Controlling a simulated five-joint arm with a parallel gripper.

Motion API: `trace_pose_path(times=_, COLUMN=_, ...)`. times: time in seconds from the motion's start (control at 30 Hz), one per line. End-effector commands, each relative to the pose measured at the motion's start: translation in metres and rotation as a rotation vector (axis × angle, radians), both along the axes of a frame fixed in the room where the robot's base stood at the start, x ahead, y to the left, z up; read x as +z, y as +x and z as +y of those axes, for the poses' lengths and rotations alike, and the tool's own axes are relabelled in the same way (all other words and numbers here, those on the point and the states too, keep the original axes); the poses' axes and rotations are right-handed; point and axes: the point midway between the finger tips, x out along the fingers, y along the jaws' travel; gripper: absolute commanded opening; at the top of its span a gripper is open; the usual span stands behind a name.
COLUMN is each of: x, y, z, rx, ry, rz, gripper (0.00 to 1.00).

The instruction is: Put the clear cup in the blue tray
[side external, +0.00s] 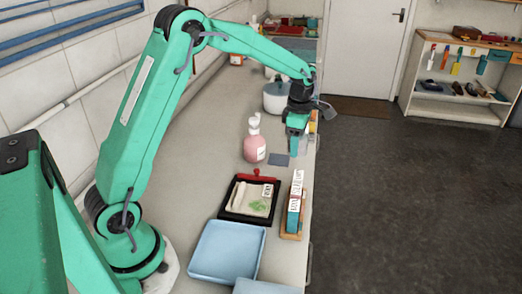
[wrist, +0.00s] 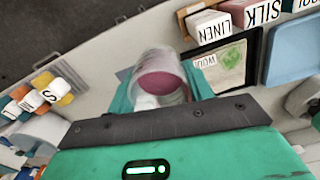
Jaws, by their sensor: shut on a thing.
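The clear cup (wrist: 158,64) shows in the wrist view between the two teal fingers of my gripper (wrist: 162,90). The gripper is shut on it. A dark pink round patch shows in or through the cup; I cannot tell which. In the side view my gripper (side external: 296,145) points down over the counter's right edge, beyond the pink bottle, and the cup is hard to make out. The blue tray (side external: 228,252) lies empty at the near end of the counter, well apart from my gripper. It also shows in the wrist view (wrist: 292,50) at the upper right.
A black-rimmed tray (side external: 232,212) with a light sheet and a wooden holder of labelled boxes (side external: 293,210) stand between my gripper and the blue tray. A pink pump bottle (side external: 254,146) and a flat grey square (side external: 279,160) are near my gripper. Another blue tray edge (side external: 266,287) shows below.

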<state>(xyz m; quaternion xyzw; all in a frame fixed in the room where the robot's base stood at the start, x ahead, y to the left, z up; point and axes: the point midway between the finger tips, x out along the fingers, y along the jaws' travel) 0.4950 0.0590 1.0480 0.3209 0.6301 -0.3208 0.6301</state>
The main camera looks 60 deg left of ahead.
Motion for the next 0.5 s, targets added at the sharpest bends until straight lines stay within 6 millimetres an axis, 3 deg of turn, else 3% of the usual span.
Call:
trace_pose_path(times=0.23, x=0.011, y=0.0, z=0.0, rx=0.0, ry=0.0, rz=-0.001, gripper=0.25)
trace_pose_path(times=0.5, x=0.052, y=0.001, z=0.0, rx=0.0, ry=0.001, rz=-0.004, gripper=0.25)
